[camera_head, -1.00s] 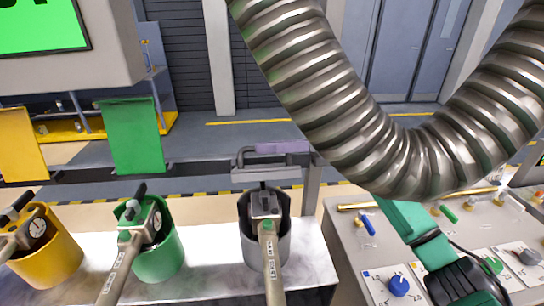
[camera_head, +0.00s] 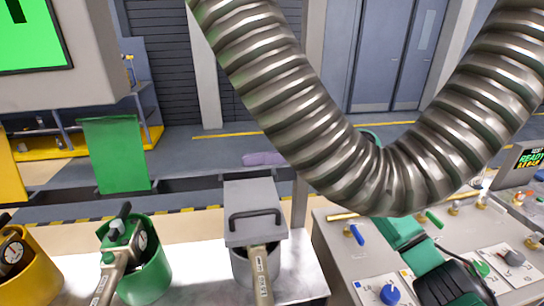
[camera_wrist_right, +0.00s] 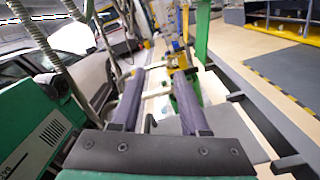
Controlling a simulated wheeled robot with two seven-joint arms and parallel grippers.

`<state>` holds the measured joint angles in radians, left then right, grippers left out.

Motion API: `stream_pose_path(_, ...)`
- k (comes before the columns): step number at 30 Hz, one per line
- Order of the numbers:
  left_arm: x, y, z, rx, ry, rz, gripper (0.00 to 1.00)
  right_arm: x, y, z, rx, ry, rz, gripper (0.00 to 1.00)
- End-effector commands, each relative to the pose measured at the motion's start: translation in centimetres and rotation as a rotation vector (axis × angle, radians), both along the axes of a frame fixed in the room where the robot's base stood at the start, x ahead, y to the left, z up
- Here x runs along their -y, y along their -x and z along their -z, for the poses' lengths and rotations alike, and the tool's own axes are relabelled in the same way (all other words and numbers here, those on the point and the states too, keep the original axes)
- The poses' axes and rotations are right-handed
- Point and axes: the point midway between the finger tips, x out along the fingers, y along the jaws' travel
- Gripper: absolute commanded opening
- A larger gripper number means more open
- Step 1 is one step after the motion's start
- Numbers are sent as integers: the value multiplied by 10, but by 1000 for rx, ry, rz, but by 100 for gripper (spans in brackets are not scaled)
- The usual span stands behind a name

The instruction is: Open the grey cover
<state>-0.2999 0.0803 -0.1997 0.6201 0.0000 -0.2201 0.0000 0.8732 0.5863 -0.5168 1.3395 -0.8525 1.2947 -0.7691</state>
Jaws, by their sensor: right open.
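The grey cover (camera_head: 252,196) is a flat plate with a dark bar handle (camera_head: 255,216). In the head view it lies sloping over the top of the grey holder (camera_head: 241,262), its handle side toward me. A nozzle (camera_head: 261,272) sticks out from under its front edge. My right gripper (camera_head: 265,158) shows as a purple finger just behind the cover, apart from the handle. In the right wrist view my right gripper (camera_wrist_right: 158,75) has two fingers spread with nothing clearly held between them. My left gripper is out of view.
A thick ribbed hose (camera_head: 300,95) hangs across the middle and right. A green holder (camera_head: 146,272) and a yellow holder (camera_head: 35,285) stand left, with a green flap (camera_head: 115,155) hanging behind. A control panel (camera_head: 335,245) with knobs is at the right.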

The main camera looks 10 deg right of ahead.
Motion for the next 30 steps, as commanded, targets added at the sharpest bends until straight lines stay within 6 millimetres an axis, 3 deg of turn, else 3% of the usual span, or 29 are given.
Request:
stream_pose_path(5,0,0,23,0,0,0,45,36,-1,7,1,2,6,45)
stream_pose_path(9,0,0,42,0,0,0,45,80,-1,7,1,0,8,45)
stream_pose_path(15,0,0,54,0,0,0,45,128,-1,3,1,0,4,45)
stream_pose_path(20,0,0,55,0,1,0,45,142,0,0,1,-1,1,45)
stream_pose_path(30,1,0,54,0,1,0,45,141,0,0,0,-1,0,45)
